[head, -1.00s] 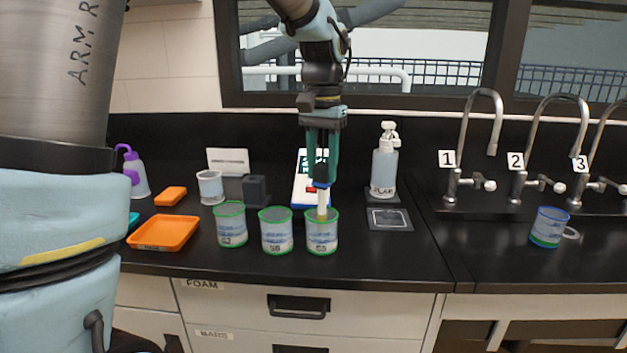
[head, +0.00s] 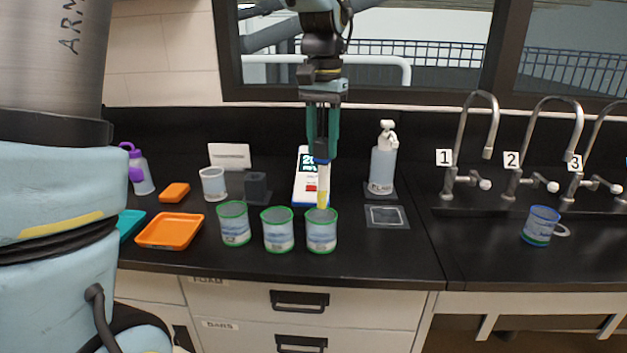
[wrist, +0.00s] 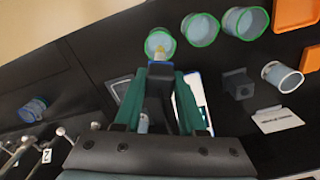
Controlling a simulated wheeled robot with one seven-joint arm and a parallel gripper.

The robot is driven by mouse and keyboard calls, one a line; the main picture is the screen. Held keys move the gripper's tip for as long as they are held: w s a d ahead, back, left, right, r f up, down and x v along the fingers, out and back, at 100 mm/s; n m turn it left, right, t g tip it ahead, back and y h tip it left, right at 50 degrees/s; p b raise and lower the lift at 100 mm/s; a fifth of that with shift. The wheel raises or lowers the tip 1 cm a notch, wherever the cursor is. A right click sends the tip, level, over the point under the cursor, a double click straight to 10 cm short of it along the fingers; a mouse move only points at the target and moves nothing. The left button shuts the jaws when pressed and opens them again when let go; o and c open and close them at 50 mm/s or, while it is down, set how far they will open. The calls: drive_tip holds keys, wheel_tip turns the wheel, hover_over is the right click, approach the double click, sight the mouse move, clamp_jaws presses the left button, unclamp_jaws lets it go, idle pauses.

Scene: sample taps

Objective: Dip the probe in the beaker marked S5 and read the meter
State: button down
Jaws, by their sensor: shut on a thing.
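My gripper (head: 321,155) is shut on the probe (head: 323,184), a pale stick with a blue top and yellowish lower end. The probe hangs upright, its tip at the rim of the rightmost of three green-rimmed beakers (head: 321,236); I cannot tell whether it is just inside or above. In the wrist view this beaker (wrist: 172,54) lies just beyond my fingers (wrist: 160,75). The other two are the middle beaker (head: 278,235) and the left beaker (head: 235,229). Their marks are too small to read. The white and blue meter (head: 301,190) stands behind, its display partly hidden; "20" shows.
An orange tray (head: 170,231) and a clear cup (head: 214,185) are left. A pump bottle (head: 383,165) and a dark square mat (head: 386,215) are right. A blue-rimmed beaker (head: 541,228) stands by the numbered taps. Counter between mat and sink is clear.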

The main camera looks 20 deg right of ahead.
drive_tip(key=shift+r, duration=0.1)
drive_tip(key=shift+r+p, duration=1.4)
drive_tip(key=shift+p, duration=0.05)
drive_tip(key=shift+r, duration=0.1)
wheel_tip(320, 180, up, 5)
drive_tip(key=p, duration=0.4)
drive_tip(key=shift+f, duration=0.2)
wheel_tip(320, 180, up, 2)
drive_tip(key=shift+r+p, duration=0.15)
drive_tip(key=shift+p, duration=0.75)
drive_tip(key=shift+r, duration=0.95)
